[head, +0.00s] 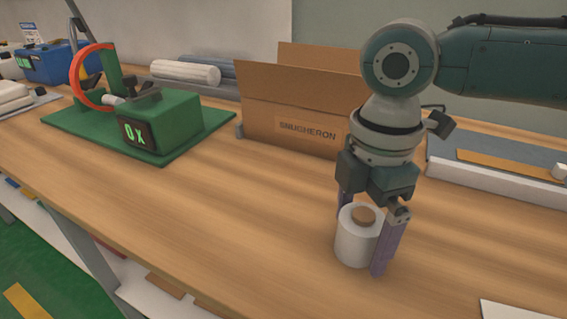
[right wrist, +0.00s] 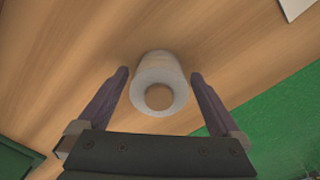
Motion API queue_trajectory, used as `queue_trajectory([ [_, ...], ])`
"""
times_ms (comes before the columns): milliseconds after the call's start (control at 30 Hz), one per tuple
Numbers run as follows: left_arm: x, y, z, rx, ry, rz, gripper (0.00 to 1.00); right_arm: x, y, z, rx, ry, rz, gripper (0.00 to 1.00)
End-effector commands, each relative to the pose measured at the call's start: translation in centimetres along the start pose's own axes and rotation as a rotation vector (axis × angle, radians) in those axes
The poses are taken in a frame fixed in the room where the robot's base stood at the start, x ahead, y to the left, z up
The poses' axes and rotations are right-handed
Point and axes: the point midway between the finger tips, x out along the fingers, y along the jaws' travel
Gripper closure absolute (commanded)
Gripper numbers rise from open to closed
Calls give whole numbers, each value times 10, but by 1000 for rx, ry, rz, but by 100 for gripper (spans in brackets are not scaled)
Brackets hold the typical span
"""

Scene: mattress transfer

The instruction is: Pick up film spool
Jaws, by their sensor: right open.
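The film spool (head: 357,241) is a white roll with a brown core, standing upright on the wooden table near its front edge. It also shows in the right wrist view (right wrist: 158,84), between the fingertips. My right gripper (head: 362,243) points down over the spool, open, with one purple finger on each side of it. In the right wrist view (right wrist: 159,75) a gap shows between each finger and the spool. My left gripper is not in view.
An open cardboard box (head: 290,120) stands behind the spool. A green machine (head: 160,120) with a red ring is at the left. A grey tray with a white edge (head: 490,183) lies at the right. The table (head: 210,205) left of the spool is clear.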

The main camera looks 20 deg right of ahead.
Motion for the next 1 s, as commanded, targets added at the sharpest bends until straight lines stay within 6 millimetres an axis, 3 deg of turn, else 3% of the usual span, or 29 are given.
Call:
queue_trajectory([
  [200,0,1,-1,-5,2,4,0,0,0,0,-1,0,1,1],
  [1000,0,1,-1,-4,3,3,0,0,0,0,0,1,1,91],
])
